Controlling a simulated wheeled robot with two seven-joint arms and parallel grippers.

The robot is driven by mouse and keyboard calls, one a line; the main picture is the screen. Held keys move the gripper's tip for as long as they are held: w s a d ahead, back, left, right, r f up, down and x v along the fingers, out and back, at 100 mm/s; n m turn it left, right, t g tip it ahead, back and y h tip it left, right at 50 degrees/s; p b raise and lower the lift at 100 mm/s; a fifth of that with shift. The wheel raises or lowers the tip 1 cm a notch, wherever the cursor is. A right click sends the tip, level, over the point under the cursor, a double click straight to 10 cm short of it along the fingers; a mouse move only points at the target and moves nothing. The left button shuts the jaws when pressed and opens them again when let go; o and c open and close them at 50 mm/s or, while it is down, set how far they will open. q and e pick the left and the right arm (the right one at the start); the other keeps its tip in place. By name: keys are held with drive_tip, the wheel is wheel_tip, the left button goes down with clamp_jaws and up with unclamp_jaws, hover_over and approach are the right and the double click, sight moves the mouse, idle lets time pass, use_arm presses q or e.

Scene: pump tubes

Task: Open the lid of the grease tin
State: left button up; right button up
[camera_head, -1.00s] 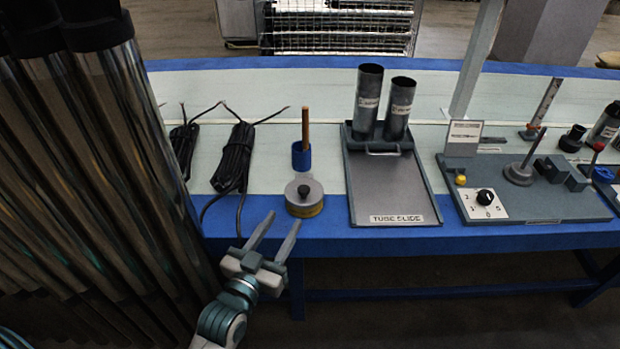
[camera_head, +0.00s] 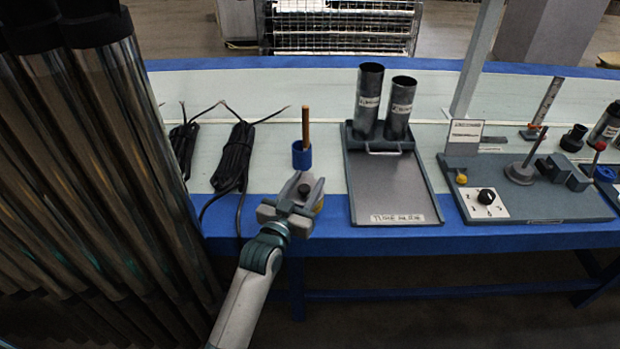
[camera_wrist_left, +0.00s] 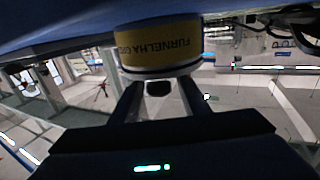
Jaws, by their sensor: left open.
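The grease tin is a short round tin with a yellow label and a grey lid with a black knob. In the head view the tin (camera_head: 319,205) stands at the table's front edge, partly hidden by my left gripper (camera_head: 306,181). The lid's black knob (camera_head: 304,189) shows between the two fingers, which are open. In the left wrist view the tin (camera_wrist_left: 160,42) appears upside down, with the knob (camera_wrist_left: 158,88) between the spread fingers. I cannot tell whether either finger touches it. The lid sits on the tin. My right gripper is not in view.
A blue holder (camera_head: 301,155) with a wooden-coloured stick stands just behind the tin. Black cable coils (camera_head: 235,158) lie to the left. The tube slide tray (camera_head: 392,185) with two dark tubes is to the right. Tall metal tubes (camera_head: 100,170) fill the left side.

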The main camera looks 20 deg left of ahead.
use_arm(q)
drive_tip(key=shift+w+d, duration=0.15)
drive_tip(key=shift+w, duration=1.05)
drive_tip(key=c, duration=1)
clamp_jaws()
